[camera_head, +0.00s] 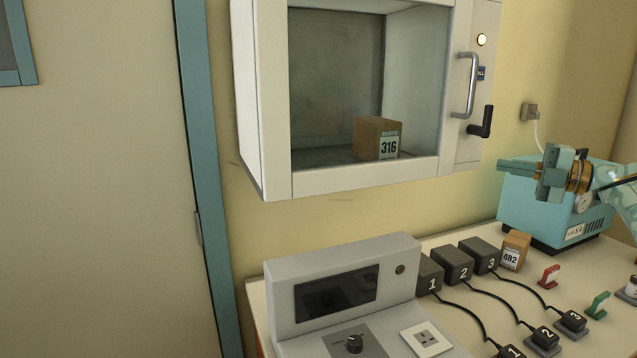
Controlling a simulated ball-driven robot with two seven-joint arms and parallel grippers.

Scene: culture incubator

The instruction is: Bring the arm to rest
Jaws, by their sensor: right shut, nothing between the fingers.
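My right gripper (520,165) is at the right side of the view, on the pale teal arm (612,190) that comes in from the right edge. Its fingers point left and are shut with nothing between them. It appears in front of the top of a teal bench device (530,207); I cannot tell whether there is a gap. My left gripper is not in view.
A wall cabinet (272,110) holds a brown box (365,140) marked 316; its front looks shut.

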